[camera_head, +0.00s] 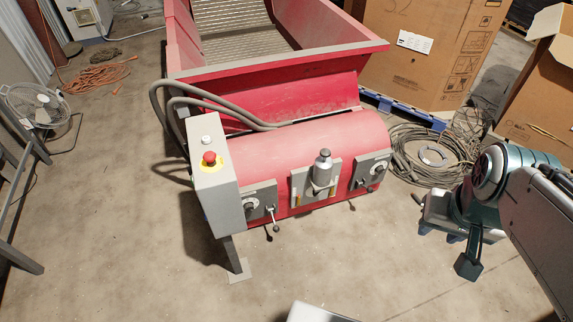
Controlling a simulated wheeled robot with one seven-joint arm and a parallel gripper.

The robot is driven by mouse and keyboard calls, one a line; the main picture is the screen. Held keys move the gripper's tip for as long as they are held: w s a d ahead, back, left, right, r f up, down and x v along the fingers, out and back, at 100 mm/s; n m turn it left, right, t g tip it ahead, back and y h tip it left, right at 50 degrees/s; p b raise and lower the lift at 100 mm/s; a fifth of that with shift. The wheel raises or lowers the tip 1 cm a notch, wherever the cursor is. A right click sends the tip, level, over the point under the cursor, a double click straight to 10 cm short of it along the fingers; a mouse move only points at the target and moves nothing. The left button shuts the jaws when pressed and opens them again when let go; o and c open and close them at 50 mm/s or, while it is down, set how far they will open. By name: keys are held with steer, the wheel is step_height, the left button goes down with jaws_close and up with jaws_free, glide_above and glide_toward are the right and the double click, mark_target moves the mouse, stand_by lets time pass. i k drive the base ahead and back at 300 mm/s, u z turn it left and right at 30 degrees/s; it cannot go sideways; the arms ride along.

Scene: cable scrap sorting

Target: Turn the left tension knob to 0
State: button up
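A red machine (300,155) stands in the middle of the camera_head view. A grey plate on the left of its rounded front carries the left knob (251,204), with a small lever (272,216) beside it. The knob's pointer and scale are too small to read. A similar plate on the right carries the right knob (378,167). My arm comes in from the right edge. Its dark lower end, which seems to be my gripper (467,267), hangs right of the machine, well apart from both knobs. Its fingers cannot be made out.
A grey control box with a red button (209,158) stands left of the left knob. A silver cylinder (323,166) sits between the knobs. Cable coils (425,155) and cardboard boxes (425,50) lie on the right and behind. The floor before the machine is mostly clear.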

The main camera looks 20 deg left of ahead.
mark_target(249, 207)
steer(key=u, duration=0.2)
steer(key=i, duration=0.85)
steer(key=u, duration=0.6)
